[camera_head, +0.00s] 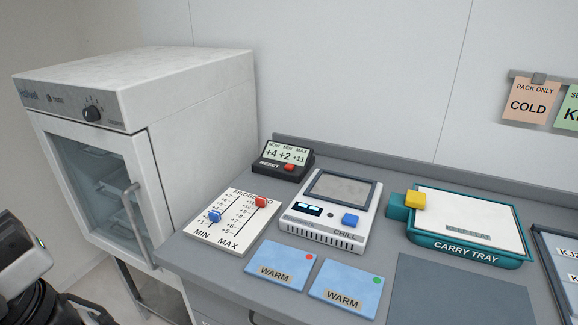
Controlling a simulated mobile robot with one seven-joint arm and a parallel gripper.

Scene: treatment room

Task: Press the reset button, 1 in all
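The thermometer unit (282,160) is a small black box at the back left of the grey counter. Its display reads NOW +4, MIN +2, MAX +11. The red reset button (289,167) is on its lower front, right of the word RESET. Nothing covers the button. My gripper's fingertips cannot be made out.
A fridge log board (231,223) with blue and red sliders lies in front of the unit. A CHILL device (330,212), blue WARM packs (274,263) and a teal carry tray (468,250) occupy the counter. A white fridge (137,140) stands left.

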